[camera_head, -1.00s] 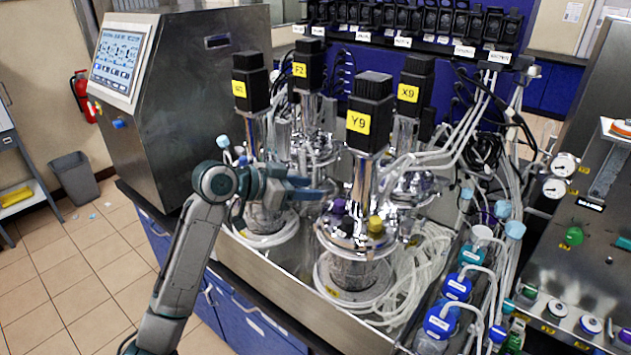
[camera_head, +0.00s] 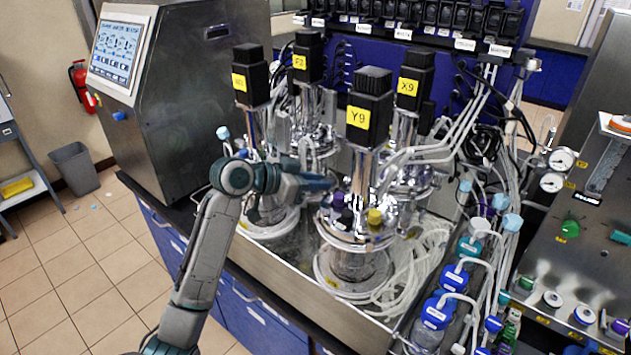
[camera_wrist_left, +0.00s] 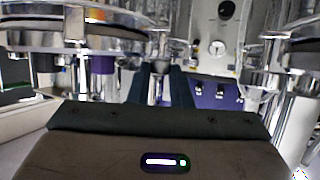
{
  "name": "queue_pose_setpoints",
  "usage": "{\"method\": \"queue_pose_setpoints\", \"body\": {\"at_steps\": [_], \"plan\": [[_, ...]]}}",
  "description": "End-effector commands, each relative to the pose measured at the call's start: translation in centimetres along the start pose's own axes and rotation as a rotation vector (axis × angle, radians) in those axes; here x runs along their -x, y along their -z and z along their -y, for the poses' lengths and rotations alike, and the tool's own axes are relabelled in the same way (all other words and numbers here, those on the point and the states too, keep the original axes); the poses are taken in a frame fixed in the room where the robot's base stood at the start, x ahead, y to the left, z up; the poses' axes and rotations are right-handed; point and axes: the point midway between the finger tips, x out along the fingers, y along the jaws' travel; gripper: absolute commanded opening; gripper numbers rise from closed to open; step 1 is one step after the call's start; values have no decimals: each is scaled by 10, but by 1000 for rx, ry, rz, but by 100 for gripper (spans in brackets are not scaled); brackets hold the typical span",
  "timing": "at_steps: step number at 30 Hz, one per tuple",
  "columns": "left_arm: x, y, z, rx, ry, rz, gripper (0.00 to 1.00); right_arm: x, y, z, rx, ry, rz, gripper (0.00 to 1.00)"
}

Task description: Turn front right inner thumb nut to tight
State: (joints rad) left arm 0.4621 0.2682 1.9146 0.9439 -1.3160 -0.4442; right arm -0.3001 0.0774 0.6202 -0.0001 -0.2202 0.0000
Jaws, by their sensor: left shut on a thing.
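The front right bioreactor (camera_head: 357,240), with the motor labelled Y9 (camera_head: 369,108), stands in the metal tray. Its lid carries a purple cap (camera_head: 338,200) and a yellow cap (camera_head: 375,217). My left gripper (camera_head: 330,183) reaches in from the left, level with the top of this lid, behind the purple cap. In the left wrist view my gripper's two dark fingers (camera_wrist_left: 160,82) are close together on a small metal part between the vessels. That part is mostly hidden by the fingers; I take it as the inner thumb nut. My right gripper is not in view.
The front left bioreactor (camera_head: 268,205) stands close beside my left wrist, and other vessels stand behind. White tubes (camera_head: 425,255) crowd the tray on the right. Blue-capped bottles (camera_head: 437,312) stand right of the tray.

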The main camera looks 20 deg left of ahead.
Motion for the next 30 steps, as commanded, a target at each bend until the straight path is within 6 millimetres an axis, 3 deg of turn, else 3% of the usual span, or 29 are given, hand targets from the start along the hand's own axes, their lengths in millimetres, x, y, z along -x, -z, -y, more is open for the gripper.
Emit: {"method": "queue_pose_setpoints", "body": {"at_steps": [8,21,30], "plan": [[-1,-2,4,-31,-72,-1,0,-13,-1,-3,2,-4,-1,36],[-3,-1,12,-145,-346,-3,0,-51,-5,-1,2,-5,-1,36],[-4,2,15,-195,-467,-3,0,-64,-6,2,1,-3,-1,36]]}}
